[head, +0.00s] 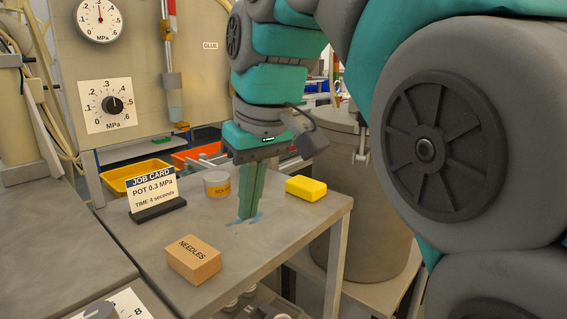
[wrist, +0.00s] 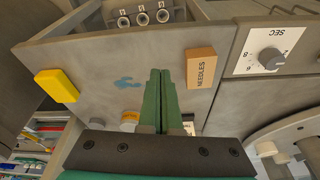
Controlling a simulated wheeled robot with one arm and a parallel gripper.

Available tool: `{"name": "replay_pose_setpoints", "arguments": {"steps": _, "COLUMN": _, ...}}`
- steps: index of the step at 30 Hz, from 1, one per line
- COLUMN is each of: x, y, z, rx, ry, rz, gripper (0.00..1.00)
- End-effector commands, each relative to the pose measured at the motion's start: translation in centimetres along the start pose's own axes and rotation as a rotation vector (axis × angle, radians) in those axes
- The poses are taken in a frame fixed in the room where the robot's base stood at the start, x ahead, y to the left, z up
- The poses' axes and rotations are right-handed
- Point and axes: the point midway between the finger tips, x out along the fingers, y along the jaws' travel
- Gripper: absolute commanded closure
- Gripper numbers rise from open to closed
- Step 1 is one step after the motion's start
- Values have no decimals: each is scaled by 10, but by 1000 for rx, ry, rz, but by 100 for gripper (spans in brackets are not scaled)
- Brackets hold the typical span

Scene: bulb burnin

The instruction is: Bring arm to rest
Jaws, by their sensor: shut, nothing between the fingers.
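My gripper (head: 246,214) points down over the grey bench (head: 120,245), its two green fingers closed together with nothing between them. In the head view the fingertips overlap a blue smear (head: 258,218) on the bench top; I cannot tell how much height is left under them. In the wrist view my gripper (wrist: 160,73) is also shut, and the blue smear (wrist: 127,82) lies just left of the tips. My arm reaches in from the upper right, bent, with its links filling the right of the head view.
Around the fingers stand a NEEDLES box (head: 193,262), a yellow block (head: 305,188), a round pot (head: 217,186) and a job card (head: 155,193). A large grey drum (head: 365,190) is right of the bench. A gauge panel (head: 140,70) rises behind. A SEC dial (wrist: 270,58) shows in the wrist view.

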Motion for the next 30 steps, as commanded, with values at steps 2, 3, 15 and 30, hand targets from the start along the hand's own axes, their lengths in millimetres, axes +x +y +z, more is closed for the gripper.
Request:
{"name": "replay_pose_setpoints", "arguments": {"steps": 2, "x": 6, "y": 6, "z": 7, "rx": 27, "ry": -9, "rz": 2, "gripper": 100}}
{"name": "replay_pose_setpoints", "arguments": {"steps": 3, "x": 10, "y": 10, "z": 11, "rx": 41, "ry": -16, "rz": 2, "gripper": 100}}
{"name": "replay_pose_setpoints", "arguments": {"steps": 15, "x": 73, "y": 52, "z": 92, "rx": 273, "ry": -123, "rz": 16, "gripper": 100}}
{"name": "replay_pose_setpoints", "arguments": {"steps": 30, "x": 185, "y": 59, "z": 273, "rx": 587, "ry": -319, "rz": 44, "gripper": 100}}
